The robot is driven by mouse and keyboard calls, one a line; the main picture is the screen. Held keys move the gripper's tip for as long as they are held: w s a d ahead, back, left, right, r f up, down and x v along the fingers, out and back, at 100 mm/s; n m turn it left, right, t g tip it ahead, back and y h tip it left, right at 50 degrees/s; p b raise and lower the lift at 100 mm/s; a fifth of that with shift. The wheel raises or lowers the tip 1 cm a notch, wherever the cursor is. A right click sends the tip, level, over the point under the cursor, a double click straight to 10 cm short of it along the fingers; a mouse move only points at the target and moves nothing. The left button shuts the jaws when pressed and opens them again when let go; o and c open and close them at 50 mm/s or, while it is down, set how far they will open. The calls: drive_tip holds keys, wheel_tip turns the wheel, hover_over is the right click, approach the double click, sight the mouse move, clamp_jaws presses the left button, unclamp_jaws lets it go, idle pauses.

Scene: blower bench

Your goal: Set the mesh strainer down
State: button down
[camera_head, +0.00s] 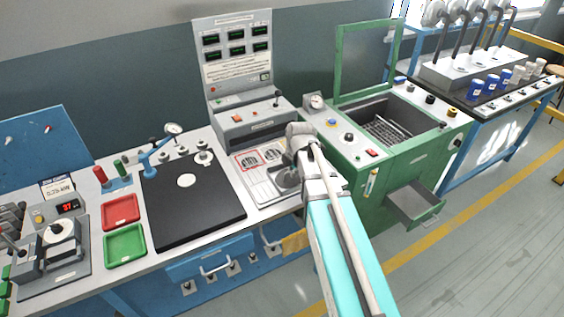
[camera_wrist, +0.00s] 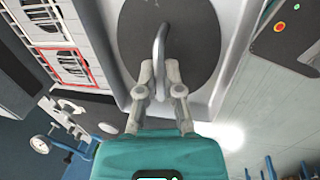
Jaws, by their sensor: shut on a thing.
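The mesh strainer (camera_wrist: 190,42) appears in the wrist view as a dark grey disc with a pale bent handle (camera_wrist: 160,42) rising from its middle. My gripper (camera_wrist: 160,72) is shut on that handle. The disc is over a light grey, raised-edged tray (camera_wrist: 228,75); I cannot tell whether it touches the tray. In the head view the strainer (camera_head: 287,178) is a small dark shape at the tray's right part, largely hidden by my arm, and my fingertips are hidden there. Two grille-like pictures, one outlined red (camera_head: 247,160), lie on the tray's left part.
A control panel (camera_head: 235,70) stands behind the tray. A green machine (camera_head: 355,150) with an open lid and pulled-out drawer (camera_head: 413,203) is close on the right. A black mat (camera_head: 190,215), a red tray (camera_head: 121,211) and a green tray (camera_head: 125,243) lie left.

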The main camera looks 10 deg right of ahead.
drive_tip(key=shift+a, duration=0.25)
drive_tip(key=shift+w+d+r+p, duration=0.15)
drive_tip(key=shift+d+r+p, duration=0.05)
drive_tip(key=shift+r+p, duration=0.2)
drive_tip(key=d+r+p, duration=0.2)
drive_tip(key=w+d+r+p, duration=0.1)
drive_tip(key=d+r+p, duration=0.1)
drive_tip(key=r+p, duration=0.1)
drive_tip(key=w+d+r+p, duration=0.1)
drive_tip(key=d+r+p, duration=0.2)
drive_tip(key=shift+w+d, duration=0.1)
drive_tip(key=shift+w, duration=0.1)
drive_tip(key=shift+f, duration=0.1)
drive_tip(key=w+a+f+b, duration=0.2)
drive_tip(key=w+f+b, duration=0.1)
drive_tip(key=w+a+f+b, duration=0.3)
drive_tip(key=w, duration=0.1)
drive_tip(key=w+a+f+b, duration=0.2)
drive_tip(key=w+f+b, duration=0.1)
drive_tip(key=shift+w+a, duration=0.3)
drive_tip(key=shift+a, duration=0.1)
